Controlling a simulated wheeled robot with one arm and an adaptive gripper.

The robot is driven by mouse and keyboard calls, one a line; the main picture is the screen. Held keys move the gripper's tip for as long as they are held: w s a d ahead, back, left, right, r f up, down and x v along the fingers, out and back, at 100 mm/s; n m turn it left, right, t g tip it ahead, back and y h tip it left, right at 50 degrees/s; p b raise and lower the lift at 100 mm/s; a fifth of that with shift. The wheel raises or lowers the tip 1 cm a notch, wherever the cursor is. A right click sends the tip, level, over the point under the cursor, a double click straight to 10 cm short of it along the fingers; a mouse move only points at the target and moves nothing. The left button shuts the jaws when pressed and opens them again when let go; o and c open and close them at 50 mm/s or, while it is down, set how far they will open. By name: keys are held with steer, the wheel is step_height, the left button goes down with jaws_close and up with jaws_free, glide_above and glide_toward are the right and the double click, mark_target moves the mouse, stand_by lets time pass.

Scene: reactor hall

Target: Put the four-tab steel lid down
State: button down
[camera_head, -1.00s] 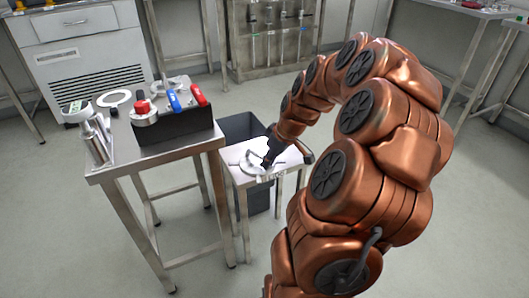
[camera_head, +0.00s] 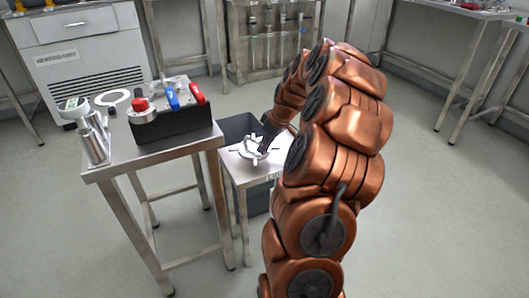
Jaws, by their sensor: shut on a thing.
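The four-tab steel lid (camera_head: 246,150) is a small bright round piece with tabs sticking out. It shows over the back left part of the low steel side table (camera_head: 264,171). My gripper (camera_head: 262,149), dark and small in view, is shut on the lid from its right side. The arm and gripper hide part of the lid. I cannot tell whether the lid touches the table top or is held just above it.
A taller steel table (camera_head: 113,168) stands at left. It carries a black block (camera_head: 174,125) with red and blue handled parts, a white ring (camera_head: 113,98) and steel cylinders (camera_head: 94,138). A dark grey bin (camera_head: 238,128) stands behind the side table. Floor at right is clear.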

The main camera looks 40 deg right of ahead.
steer(key=shift+f, duration=1.1)
steer(key=shift+f, duration=0.1)
steer(key=c, duration=1.2)
jaws_free()
steer(key=shift+o, duration=0.2)
